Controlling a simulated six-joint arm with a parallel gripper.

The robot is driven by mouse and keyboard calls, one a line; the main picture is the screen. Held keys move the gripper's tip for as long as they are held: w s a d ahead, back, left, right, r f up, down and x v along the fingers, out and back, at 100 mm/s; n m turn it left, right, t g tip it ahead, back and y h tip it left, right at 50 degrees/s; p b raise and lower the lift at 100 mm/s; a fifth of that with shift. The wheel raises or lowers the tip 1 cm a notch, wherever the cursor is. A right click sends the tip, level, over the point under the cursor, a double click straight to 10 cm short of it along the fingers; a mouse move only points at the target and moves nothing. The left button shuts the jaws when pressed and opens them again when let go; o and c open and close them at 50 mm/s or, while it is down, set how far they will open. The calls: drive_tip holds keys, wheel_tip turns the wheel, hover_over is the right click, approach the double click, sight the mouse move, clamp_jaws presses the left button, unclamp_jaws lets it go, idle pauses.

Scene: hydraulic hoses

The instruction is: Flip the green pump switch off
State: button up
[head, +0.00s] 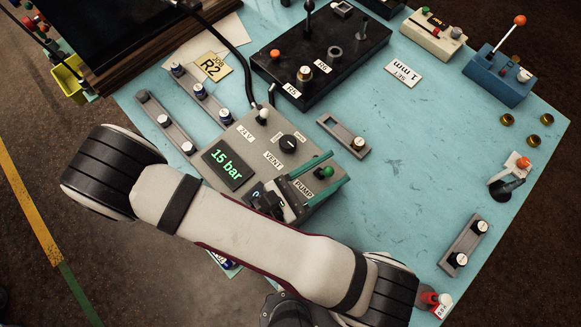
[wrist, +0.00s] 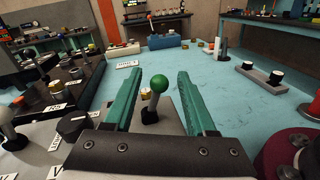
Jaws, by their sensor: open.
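The green pump switch (head: 325,172) is a small toggle with a green ball tip, next to the PUMP label (head: 304,188) on the grey control box (head: 236,135). In the wrist view its green ball (wrist: 158,85) stands on a metal lever rising from a dark base, leaning slightly right. My gripper (head: 324,178) has green fingers and is open. In the wrist view the two fingers of my gripper (wrist: 160,95) stand on either side of the switch, apart from it. The box display reads 15 bar (head: 227,162).
The box also carries a black VENT knob (head: 288,143) and a white-tipped 24 V switch (head: 263,115). A black lever box (head: 320,60) stands behind. A grey rail with fittings (head: 343,136) lies to the right.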

drive_tip(key=v, duration=1.5)
drive_tip(key=shift+s+a, duration=0.25)
drive_tip(key=shift+a, duration=0.1)
drive_tip(key=d+r+m+g+y, duration=0.5)
drive_tip(key=m+y, duration=0.3)
drive_tip(key=m, duration=0.6)
drive_tip(key=d+r+m+g+y, duration=0.5)
drive_tip(key=d+m+y, duration=0.2)
drive_tip(key=m, duration=0.7)
drive_tip(key=shift+w+d+r+y, duration=0.3)
drive_tip(key=shift+w+d+y, duration=0.1)
drive_tip(key=shift+y, duration=0.3)
